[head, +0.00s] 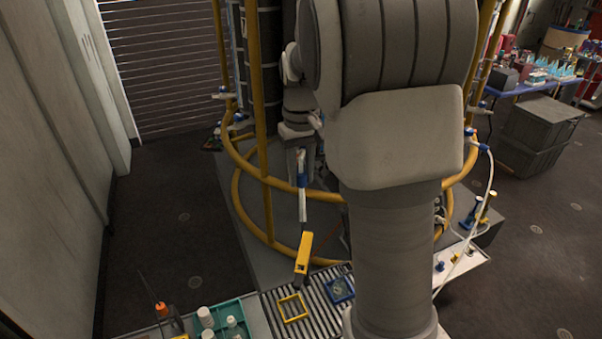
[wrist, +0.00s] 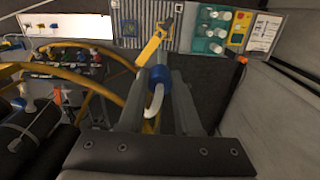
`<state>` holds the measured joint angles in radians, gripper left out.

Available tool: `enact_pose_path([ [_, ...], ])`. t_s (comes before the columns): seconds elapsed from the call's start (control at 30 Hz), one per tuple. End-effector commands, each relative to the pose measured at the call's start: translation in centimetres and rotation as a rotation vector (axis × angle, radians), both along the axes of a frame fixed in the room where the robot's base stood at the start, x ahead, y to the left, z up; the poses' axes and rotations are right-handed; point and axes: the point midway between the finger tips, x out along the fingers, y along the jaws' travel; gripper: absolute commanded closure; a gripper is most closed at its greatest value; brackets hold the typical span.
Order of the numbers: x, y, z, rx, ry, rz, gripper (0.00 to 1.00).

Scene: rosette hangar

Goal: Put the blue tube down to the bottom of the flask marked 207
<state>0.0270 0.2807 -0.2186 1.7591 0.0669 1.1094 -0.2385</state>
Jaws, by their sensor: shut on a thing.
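My gripper (head: 301,165) is shut on a blue tubular piece (head: 302,181), which also shows between the fingers in the wrist view (wrist: 160,75). A white tube (wrist: 154,105) curves from the blue piece toward the wrist camera. In the head view a white length runs down below the blue piece toward a yellow piece (head: 303,255) with a dark lower end. I cannot tell whether the yellow piece is joined to it or behind it. White-capped bottles (head: 206,317) stand in a teal tray (head: 190,322) on the bench. No marking 207 is readable.
A slatted bench area holds a yellow square frame (head: 292,308) and a blue square frame (head: 340,290). Yellow rails (head: 250,165) ring the tower behind my gripper. A white wall closes the left. Dark floor is open between wall and rails. My arm hides the middle.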

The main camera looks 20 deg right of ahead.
Motion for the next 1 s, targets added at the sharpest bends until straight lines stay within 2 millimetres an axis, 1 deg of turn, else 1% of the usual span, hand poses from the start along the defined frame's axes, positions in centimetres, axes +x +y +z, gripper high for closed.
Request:
enact_pose_path([
  [0.1,0.0,0.0,-0.1,0.000,0.000,0.000,1.00],
  [0.17,0.1,-0.3,-0.6,-0.002,0.001,-0.001,1.00],
  [0.27,0.4,-1.1,-2.4,-0.008,0.004,-0.003,1.00],
  [0.37,1.0,-2.6,-5.5,-0.016,0.009,-0.004,1.00],
  [0.47,1.6,-4.7,-9.5,-0.025,0.015,-0.004,1.00],
  [0.5,1.8,-5.6,-11.2,-0.026,0.018,-0.002,1.00],
  [0.57,2.1,-6.9,-13.6,-0.027,0.019,-0.003,1.00],
  [0.6,2.2,-7.8,-15.2,-0.028,0.020,-0.002,1.00],
  [0.8,2.6,-12.0,-23.2,-0.022,0.018,0.000,1.00],
  [0.9,2.5,-13.6,-26.5,-0.014,0.013,0.000,1.00],
  [1.0,2.5,-14.9,-28.9,-0.008,0.007,-0.001,1.00],
])
